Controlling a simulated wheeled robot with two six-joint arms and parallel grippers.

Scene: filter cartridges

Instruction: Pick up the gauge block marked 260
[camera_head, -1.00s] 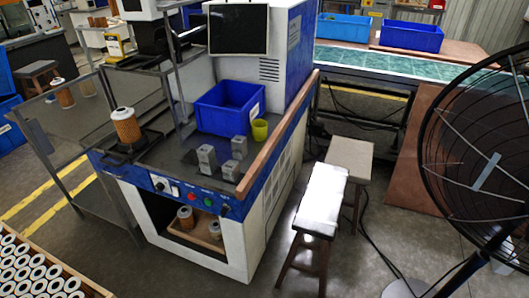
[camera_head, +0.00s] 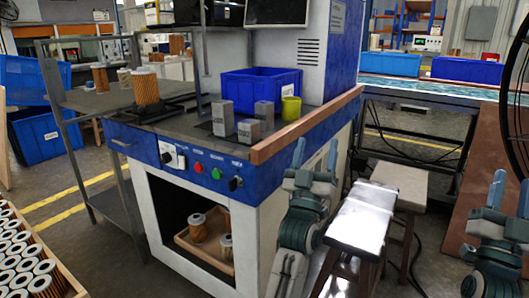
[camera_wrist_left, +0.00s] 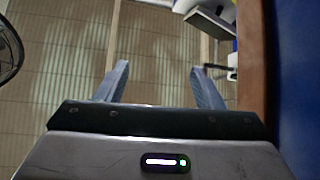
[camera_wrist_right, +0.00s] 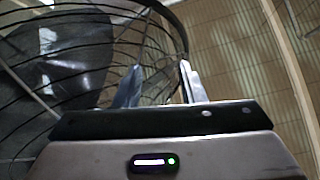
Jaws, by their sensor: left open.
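Three grey gauge blocks stand on the machine's top in the head view: a left one (camera_head: 222,118), a back one (camera_head: 264,114) and a front one (camera_head: 249,131). They have small dark marks that I cannot read, so I cannot tell which is 260. My left gripper (camera_head: 316,152) is open and empty, pointing up beside the machine's right side, right of and lower than the blocks. It also shows open in the left wrist view (camera_wrist_left: 158,72). My right gripper (camera_head: 510,184) is empty at the far right, its fingers apart, also in the right wrist view (camera_wrist_right: 160,75).
A wooden rail (camera_head: 305,126) edges the machine top. A blue bin (camera_head: 250,85) and a yellow-green cup (camera_head: 291,108) stand behind the blocks. An orange filter cartridge (camera_head: 146,87) stands to the left. Stools (camera_head: 357,222) stand right of the machine. A fan's wire cage (camera_wrist_right: 75,25) is near my right gripper.

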